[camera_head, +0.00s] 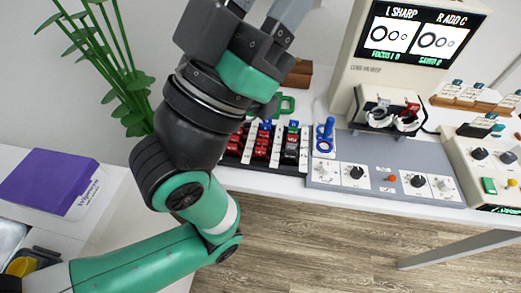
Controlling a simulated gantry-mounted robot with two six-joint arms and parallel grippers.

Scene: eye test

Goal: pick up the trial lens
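A blue ring-shaped lens with an upright blue handle (324,137) is on a small white pad beside the grey control panel. A dark rack (234,160) to its left holds several red and dark lens pieces, some with blue or green tabs. A green loop-shaped piece (286,105) shows just behind the rack. I cannot tell which of these is the trial lens meant. My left gripper (263,8) is at the top edge, above and left of the blue lens and apart from it in the picture. Its fingertips are cut off, so its opening is unclear. My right gripper is out of view.
A grey panel (385,182) with knobs lies right of the rack. Behind it stand a trial-frame device (388,110) and a screen (420,38). A knob console (487,160) is at the right. A purple box (48,183) lies on the left table.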

